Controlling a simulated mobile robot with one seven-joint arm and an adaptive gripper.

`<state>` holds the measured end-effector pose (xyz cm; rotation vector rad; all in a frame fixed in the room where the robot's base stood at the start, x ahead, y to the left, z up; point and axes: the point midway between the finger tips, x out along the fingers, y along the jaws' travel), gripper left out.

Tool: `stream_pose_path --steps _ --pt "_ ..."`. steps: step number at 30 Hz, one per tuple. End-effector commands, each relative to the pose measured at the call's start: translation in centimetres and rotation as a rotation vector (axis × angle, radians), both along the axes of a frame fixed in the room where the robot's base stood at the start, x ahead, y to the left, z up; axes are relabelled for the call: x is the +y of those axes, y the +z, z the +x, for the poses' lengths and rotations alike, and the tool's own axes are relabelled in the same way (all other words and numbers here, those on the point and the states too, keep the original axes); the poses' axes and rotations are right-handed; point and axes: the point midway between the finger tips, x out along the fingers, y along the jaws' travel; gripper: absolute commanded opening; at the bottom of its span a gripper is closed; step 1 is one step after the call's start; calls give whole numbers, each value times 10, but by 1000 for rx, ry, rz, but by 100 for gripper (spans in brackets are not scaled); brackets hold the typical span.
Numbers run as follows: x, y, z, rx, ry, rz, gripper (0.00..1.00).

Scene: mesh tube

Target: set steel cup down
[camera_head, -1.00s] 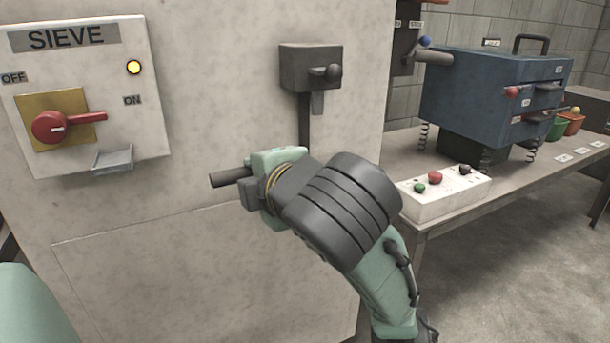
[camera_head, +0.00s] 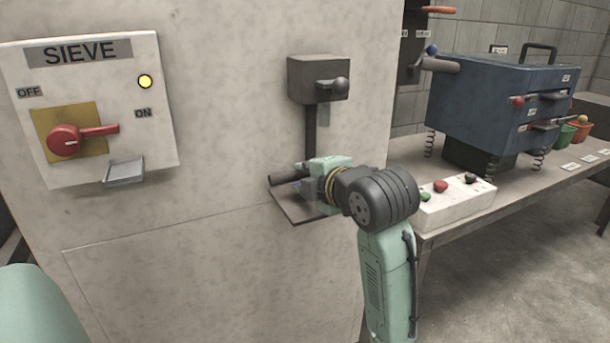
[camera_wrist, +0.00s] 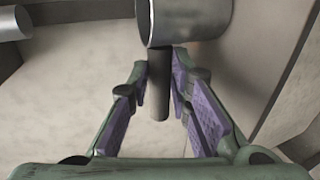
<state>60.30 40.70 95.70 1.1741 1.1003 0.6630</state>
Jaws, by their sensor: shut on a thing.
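The steel cup (camera_wrist: 185,22) shows as a shiny grey cylinder at the top of the wrist view, just past my fingertips. Its dark round handle (camera_wrist: 158,95) runs down between the purple pads of my gripper (camera_wrist: 160,85), which is shut on it. In the head view my gripper (camera_head: 313,178) is close to the pale cabinet front, just above a small dark shelf (camera_head: 292,212). A dark handle end (camera_head: 288,177) sticks out to its left. The cup body is hidden in the head view, so I cannot tell whether it touches the shelf.
A dark box with a knobbed lever (camera_head: 318,80) is above my gripper. The sieve switch panel (camera_head: 90,110) is at left. A white button box (camera_head: 455,203) and a blue machine (camera_head: 495,105) stand on the bench at right. A grey cylinder (camera_wrist: 12,22) shows at the wrist view's upper left.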

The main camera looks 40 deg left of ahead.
Motion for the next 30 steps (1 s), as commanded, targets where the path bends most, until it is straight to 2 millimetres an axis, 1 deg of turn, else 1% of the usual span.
stream_pose_path --steps 11,12,18,21,28,30 --pt "0 -4 0 -1 -1 2 0" --pt "0 -4 0 0 0 1 21" --pt "0 -4 0 0 0 1 34" --pt "0 -4 0 0 0 1 39" --pt "0 -3 0 0 0 1 39" --pt "0 0 0 0 0 1 39"
